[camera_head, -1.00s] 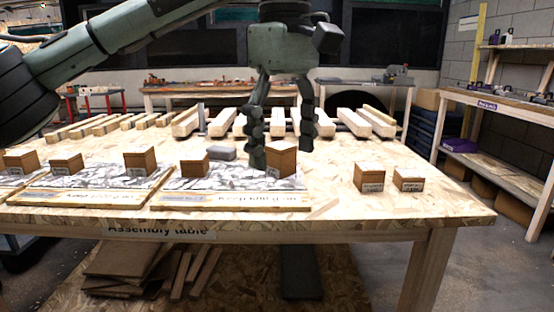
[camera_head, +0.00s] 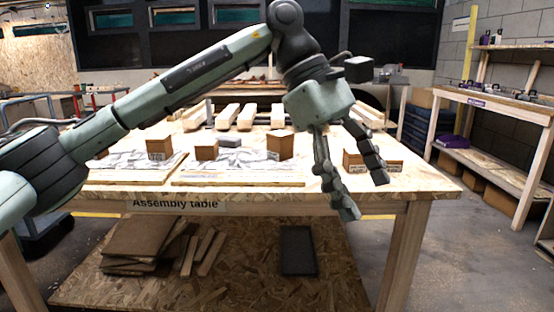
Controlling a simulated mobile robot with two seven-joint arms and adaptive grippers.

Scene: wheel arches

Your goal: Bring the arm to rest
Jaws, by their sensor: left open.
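My left arm comes in from the left and reaches across the assembly table (camera_head: 400,190). My left gripper (camera_head: 366,200) is open and empty, with its fingers spread and pointing down to the right. It hangs at the table's front edge, apart from the blocks as far as I can tell. Behind its fingers, brown blocks (camera_head: 356,161) on the right are partly hidden. Another brown block (camera_head: 280,145) stands on the right printed mat (camera_head: 240,178), to the left of the gripper. My right gripper is not in view.
More brown blocks (camera_head: 159,146) and a grey block (camera_head: 228,141) stand on the table. Wooden beams (camera_head: 246,117) lie at the back. Boards (camera_head: 140,245) lie on the lower shelf.

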